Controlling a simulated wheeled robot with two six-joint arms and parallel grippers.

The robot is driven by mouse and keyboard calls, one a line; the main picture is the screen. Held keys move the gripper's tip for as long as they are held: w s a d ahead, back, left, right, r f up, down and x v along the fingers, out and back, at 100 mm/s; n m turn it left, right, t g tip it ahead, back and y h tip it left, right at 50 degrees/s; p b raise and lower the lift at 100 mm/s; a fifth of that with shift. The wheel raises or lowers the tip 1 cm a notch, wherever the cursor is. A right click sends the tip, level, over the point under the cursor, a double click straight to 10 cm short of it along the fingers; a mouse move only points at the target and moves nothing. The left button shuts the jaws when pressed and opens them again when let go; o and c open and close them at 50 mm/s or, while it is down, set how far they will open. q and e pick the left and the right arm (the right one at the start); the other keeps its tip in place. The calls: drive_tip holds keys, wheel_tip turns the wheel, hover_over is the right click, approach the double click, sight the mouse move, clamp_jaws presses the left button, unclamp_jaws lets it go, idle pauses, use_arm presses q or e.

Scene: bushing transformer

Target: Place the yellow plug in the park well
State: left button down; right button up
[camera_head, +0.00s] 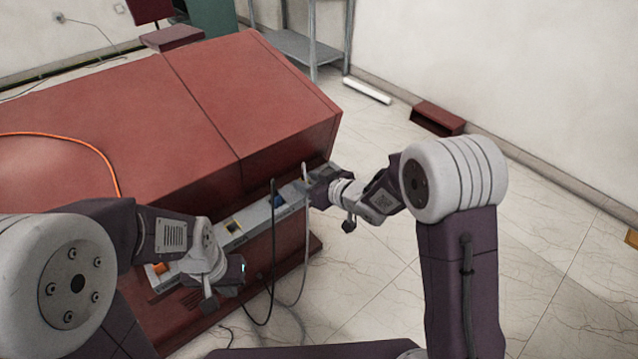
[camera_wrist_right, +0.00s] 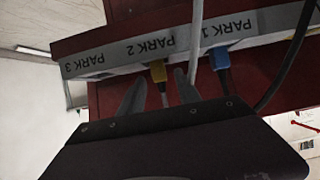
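In the right wrist view, the yellow plug (camera_wrist_right: 158,71) sits against the edge of the grey panel (camera_wrist_right: 100,60), by the upside-down PARK 2 label. Its thin tail runs back between my fingers. My right gripper (camera_wrist_right: 160,95) is open, with a finger on each side of the plug's line and gaps beside it. How deep the plug sits cannot be told. In the head view, my right gripper (camera_head: 318,190) is at the panel's right part and hides the plug. My left gripper (camera_head: 236,280) hangs in front of the panel's left part; its fingers are unclear.
A blue plug (camera_wrist_right: 220,57) sits by PARK 1. A grey cable (camera_wrist_right: 195,40) passes between the plugs, close to my right finger; a black cable (camera_head: 271,270) loops down between my arms. The red-brown transformer (camera_head: 180,110) stands behind the panel.

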drive_tip(key=p+v, duration=0.2)
drive_tip(key=v, duration=0.9)
drive_tip(key=shift+s+p, duration=0.2)
drive_tip(key=shift+p, duration=0.1)
drive_tip(key=shift+d, duration=0.1)
drive_tip(key=s+d+f+m+g+h, duration=0.2)
drive_tip(key=s+d+f+m+h, duration=0.15)
drive_tip(key=d, duration=0.25)
drive_tip(key=s+d+f+m+g+h, duration=0.2)
drive_tip(key=s+d+f+g+h, duration=0.15)
drive_tip(key=d, duration=0.25)
drive_tip(key=s+f+m+g, duration=0.2)
drive_tip(key=s+g, duration=0.2)
drive_tip(key=s, duration=0.6)
wheel_tip(320, 180, up, 18)
drive_tip(key=p, duration=1.7)
drive_tip(key=shift+a+p, duration=0.35)
drive_tip(key=shift+a, duration=0.15)
drive_tip(key=shift+s, duration=0.15)
